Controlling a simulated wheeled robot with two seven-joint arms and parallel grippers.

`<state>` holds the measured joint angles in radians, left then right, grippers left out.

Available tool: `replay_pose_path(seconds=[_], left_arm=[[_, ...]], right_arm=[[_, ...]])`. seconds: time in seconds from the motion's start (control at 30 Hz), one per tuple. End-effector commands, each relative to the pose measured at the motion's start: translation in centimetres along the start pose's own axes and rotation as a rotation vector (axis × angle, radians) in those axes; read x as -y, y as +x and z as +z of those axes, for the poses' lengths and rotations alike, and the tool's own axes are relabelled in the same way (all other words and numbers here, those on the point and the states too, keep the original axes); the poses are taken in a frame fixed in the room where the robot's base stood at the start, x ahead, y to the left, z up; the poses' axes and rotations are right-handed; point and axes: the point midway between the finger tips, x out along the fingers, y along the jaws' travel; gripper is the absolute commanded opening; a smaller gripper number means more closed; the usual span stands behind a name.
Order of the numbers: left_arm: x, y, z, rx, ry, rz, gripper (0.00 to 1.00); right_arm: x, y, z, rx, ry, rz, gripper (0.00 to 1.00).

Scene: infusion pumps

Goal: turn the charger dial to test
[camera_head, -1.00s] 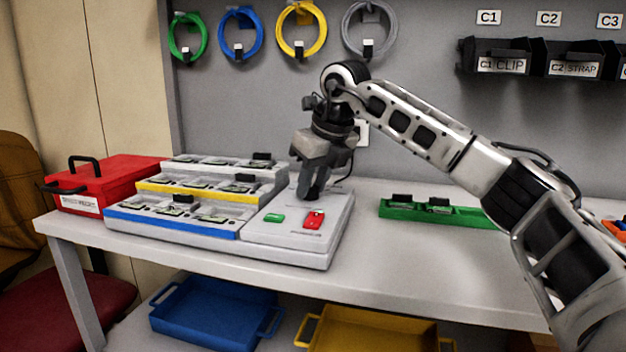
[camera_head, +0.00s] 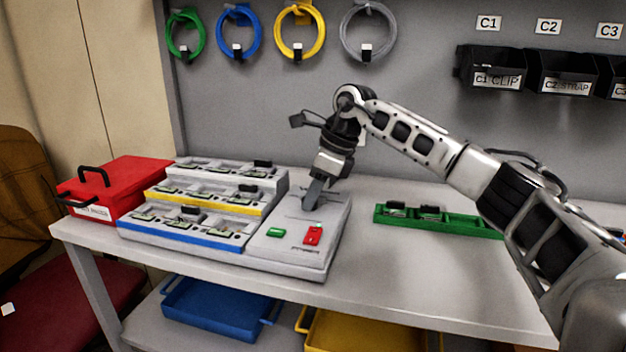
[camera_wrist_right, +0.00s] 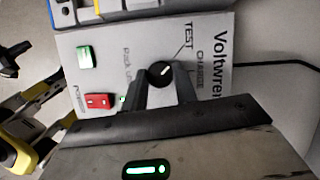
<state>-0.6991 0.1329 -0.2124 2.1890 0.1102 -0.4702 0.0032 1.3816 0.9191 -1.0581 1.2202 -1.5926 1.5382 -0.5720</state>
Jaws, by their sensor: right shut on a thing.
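The charger (camera_head: 285,258) is the light grey box at the right of the stepped battery rack, with a green button and a red switch. Its black dial (camera_wrist_right: 159,73) shows in the right wrist view, near the TEST and CHARGE labels. The dial's white mark slants toward the upper right in that view. My right gripper (camera_head: 311,205) reaches down to the charger's rear part. In the wrist view my right gripper (camera_wrist_right: 161,80) has a finger on each side of the dial and is shut on it. In the head view the fingers hide the dial. My left gripper is not in view.
A stepped rack (camera_head: 205,210) with several battery modules stands left of the charger, beside a red case (camera_head: 120,185). A green tray (camera_head: 460,222) holds modules to the right. Blue (camera_head: 215,310) and yellow bins (camera_head: 365,332) sit below. Bare table lies between charger and green tray.

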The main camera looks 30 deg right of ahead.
Motion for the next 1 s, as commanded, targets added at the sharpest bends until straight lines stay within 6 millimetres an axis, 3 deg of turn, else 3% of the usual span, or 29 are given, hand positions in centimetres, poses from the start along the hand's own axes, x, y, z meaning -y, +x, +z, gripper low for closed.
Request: replay_pose_path(seconds=[0.7,0.73,0.8,1.0], left_arm=[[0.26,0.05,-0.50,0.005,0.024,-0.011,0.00],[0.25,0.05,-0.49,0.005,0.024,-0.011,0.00],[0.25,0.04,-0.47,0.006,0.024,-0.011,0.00],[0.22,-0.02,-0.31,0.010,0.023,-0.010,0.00]], right_arm=[[0.06,-0.04,0.08,0.002,-0.078,0.030,0.06],[0.06,-0.05,0.08,0.002,-0.078,0.030,0.34],[0.06,-0.04,0.08,0.002,-0.078,0.030,0.50],[0.06,-0.02,0.05,0.001,-0.077,0.030,0.50]])
